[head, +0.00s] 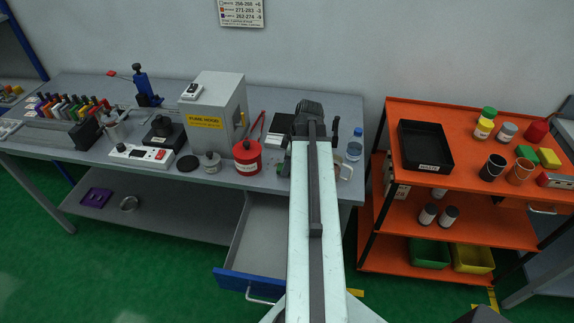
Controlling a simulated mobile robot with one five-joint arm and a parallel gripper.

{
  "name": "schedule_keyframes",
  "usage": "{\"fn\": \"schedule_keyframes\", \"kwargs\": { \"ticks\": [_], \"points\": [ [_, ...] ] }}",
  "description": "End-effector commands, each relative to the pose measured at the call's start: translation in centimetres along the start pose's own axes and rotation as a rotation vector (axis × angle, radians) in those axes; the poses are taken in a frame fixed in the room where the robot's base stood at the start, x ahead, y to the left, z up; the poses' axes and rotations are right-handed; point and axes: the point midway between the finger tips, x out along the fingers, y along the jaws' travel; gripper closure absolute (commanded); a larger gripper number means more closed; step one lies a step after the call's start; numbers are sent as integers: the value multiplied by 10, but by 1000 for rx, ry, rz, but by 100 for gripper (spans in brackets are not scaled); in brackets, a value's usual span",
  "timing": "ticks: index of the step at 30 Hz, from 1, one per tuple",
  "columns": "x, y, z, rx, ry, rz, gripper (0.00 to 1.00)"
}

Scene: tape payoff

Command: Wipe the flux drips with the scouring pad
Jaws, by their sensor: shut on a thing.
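My gripper (308,110) is at the far end of my outstretched arm, over the right part of the grey workbench (95,160). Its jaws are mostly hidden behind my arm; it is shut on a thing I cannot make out. A green pad (527,153), which looks like a scouring pad, lies on the top of the orange cart (465,182), to the right of my gripper and apart from it. A yellow block (549,158) lies beside it. I cannot make out flux drips on the bench; my arm covers part of it.
A fume hood (213,108), a red can (247,158) and a power strip (142,155) stand on the bench. A bottle (355,145) stands near its right end. A blue-fronted drawer (250,285) hangs open below. A black tray (424,146) is on the cart.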

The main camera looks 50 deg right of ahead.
Motion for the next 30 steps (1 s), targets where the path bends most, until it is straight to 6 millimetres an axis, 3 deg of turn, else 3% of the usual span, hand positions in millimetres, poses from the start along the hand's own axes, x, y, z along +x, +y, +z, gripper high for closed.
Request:
{"fn": "schedule_keyframes", "kwargs": {
  "ticks": [15, 25, 30],
  "points": [
    [8, 1, 2, -1, 0, 0, 95],
    [6, 31, 1, -1, 0, 0, 95],
    [6, 35, 1, -1, 0, -1, 95]
  ]
}}
